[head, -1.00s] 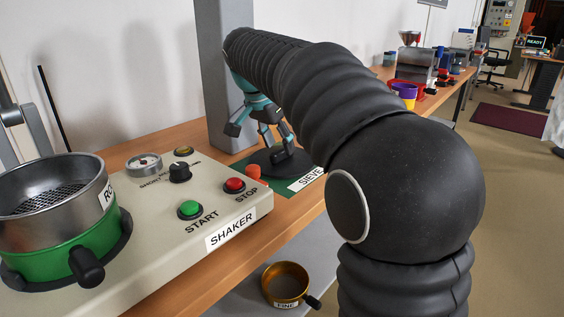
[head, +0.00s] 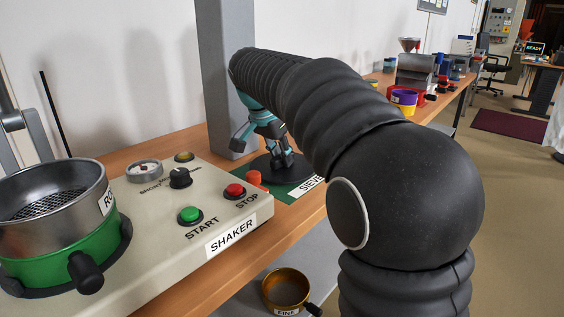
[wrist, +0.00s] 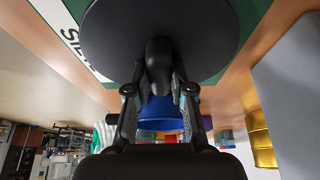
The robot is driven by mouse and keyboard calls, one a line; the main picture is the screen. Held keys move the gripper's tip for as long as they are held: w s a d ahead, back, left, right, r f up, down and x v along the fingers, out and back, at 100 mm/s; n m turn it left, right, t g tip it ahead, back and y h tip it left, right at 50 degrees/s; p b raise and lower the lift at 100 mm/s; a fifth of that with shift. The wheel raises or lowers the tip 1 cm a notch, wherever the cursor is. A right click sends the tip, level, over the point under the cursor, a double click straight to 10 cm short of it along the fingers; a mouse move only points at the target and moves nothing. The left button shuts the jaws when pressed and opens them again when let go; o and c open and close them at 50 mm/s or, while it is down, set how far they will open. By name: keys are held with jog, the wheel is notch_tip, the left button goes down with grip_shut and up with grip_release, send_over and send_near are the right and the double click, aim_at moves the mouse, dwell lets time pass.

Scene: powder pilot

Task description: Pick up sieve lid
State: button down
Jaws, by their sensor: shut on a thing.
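The sieve lid (head: 291,172) is a flat black disc with a central knob. It is at the green mat (head: 304,190) marked "SIEVE", behind the shaker; I cannot tell whether it touches the mat. My gripper (head: 274,154), teal and dark grey, points down at the lid's middle. In the wrist view the two fingers (wrist: 158,92) are closed around the black knob (wrist: 158,60), with the lid's disc (wrist: 205,35) filling the top. The far side of the disc is hidden.
The shaker (head: 150,225) with its sieve pan (head: 60,215) stands at the left. A grey column (head: 222,100) rises behind. A brass sieve (head: 285,288) is on the lower shelf. Purple and red items (head: 404,98) stand farther right.

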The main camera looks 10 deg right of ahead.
jog(key=shift+r, duration=0.15)
notch_tip(320, 180, up, 4)
jog(key=shift+r+p, duration=0.15)
jog(key=shift+p, duration=0.25)
jog(key=s+d+r, duration=0.5)
jog(key=d+r, duration=0.1)
jog(key=d, duration=0.4)
jog(key=shift+d+r, duration=0.25)
jog(key=shift+s, duration=0.1)
